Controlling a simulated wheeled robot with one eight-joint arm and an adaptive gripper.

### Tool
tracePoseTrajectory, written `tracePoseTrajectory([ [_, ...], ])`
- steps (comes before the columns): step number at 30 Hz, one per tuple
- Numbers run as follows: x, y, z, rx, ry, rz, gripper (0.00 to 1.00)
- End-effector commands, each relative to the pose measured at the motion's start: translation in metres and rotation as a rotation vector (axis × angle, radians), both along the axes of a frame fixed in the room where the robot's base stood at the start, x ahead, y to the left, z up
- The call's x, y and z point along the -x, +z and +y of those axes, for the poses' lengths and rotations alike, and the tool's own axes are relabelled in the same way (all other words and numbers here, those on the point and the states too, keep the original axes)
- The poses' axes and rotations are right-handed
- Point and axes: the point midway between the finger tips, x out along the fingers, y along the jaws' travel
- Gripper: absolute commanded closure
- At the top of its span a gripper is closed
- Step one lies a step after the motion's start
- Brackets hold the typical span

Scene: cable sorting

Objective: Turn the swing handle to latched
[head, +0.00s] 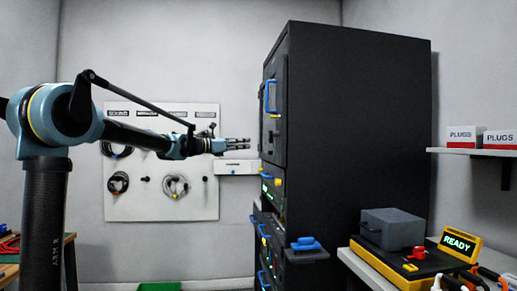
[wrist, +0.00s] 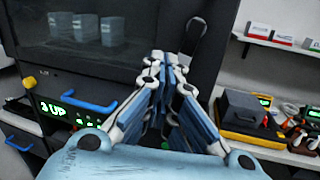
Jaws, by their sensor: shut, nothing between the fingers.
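The tall black cabinet (head: 350,130) stands right of centre in the head view, its front door seen edge-on. A blue handle (head: 271,97) is on the upper door. In the wrist view a dark elongated fitting (wrist: 195,36) is at the right side of the door front (wrist: 60,60); I cannot tell if it is the swing handle, nor its latch state. My gripper (head: 246,145) is shut and empty, left of the cabinet front and lower than the blue handle. In the wrist view my gripper (wrist: 165,62) points at the door below the dark fitting; contact cannot be told.
Drawers with blue handles (wrist: 90,104) and a green display (wrist: 56,110) lie below the door. At right, a bench holds a grey box (head: 392,228) and a yellow READY device (head: 459,248). A shelf (head: 480,152) carries plug boxes. A pegboard (head: 150,200) hangs behind my arm.

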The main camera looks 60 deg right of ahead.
Motion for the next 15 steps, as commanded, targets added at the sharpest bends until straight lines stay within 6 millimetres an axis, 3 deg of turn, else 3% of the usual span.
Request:
tracePoseTrajectory([
  [15, -0.0053, -0.0061, 0.0022, 0.529, 0.22, -0.772, 1.0],
])
